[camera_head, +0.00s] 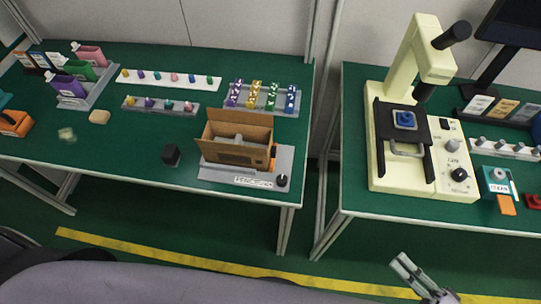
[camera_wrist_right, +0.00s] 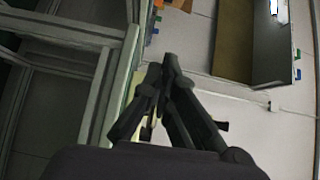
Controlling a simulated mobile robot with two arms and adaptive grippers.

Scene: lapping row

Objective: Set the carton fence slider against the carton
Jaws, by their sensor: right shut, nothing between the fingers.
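The open brown carton (camera_head: 232,155) stands on a grey fixture plate (camera_head: 217,172) at the front right of the left table, flaps up, with grey contents inside. The plate's front has a white label that seems to start with "FENCE". A black knob (camera_head: 282,181) sits at the plate's right front corner, apart from the carton. An orange part (camera_head: 273,157) shows at the carton's right side; I cannot tell whether it touches. My right gripper (camera_head: 402,263) is over the floor in front of the right table, shut and empty; its fingers also show in the right wrist view (camera_wrist_right: 172,62). My left gripper is out of view.
A black block (camera_head: 171,154) lies left of the carton. Racks of small coloured parts (camera_head: 262,97) stand behind it. The right table holds a cream microscope-like machine (camera_head: 415,150). A gap separates the tables, and a yellow line (camera_head: 200,262) marks the floor in front.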

